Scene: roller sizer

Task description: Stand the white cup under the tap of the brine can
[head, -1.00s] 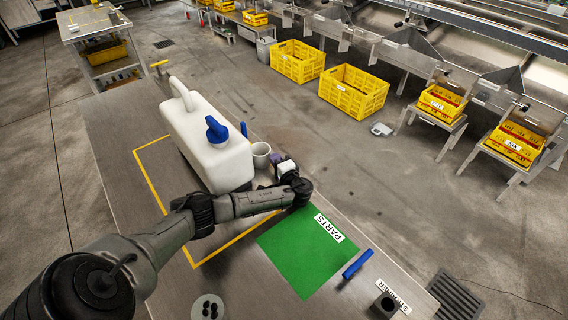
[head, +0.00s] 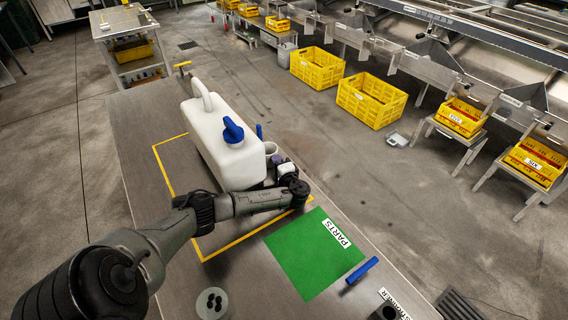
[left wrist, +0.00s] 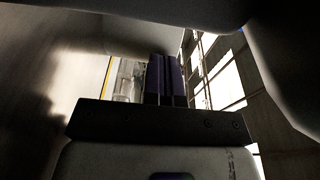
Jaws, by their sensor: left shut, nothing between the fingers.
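The white brine can (head: 215,150) stands on the bench with a blue cap (head: 233,131). A small upright blue piece (head: 259,131), perhaps the tap's handle, shows beyond its right side. The white cup (head: 271,148) is beside that end of the can; its lower part is hidden by my gripper. My left gripper (head: 275,161) is low at the can's right end, close to the cup, shut and empty. I cannot tell whether it touches the cup. Its dark purple fingers (left wrist: 166,80) lie together in the left wrist view. My right gripper is not in view.
A green PARTS mat (head: 313,254) lies bare on the bench (head: 135,130), with a blue bar (head: 361,270) near the front-right edge. A yellow outline surrounds the can's area. Yellow crates (head: 371,100) stand on the floor beyond the bench.

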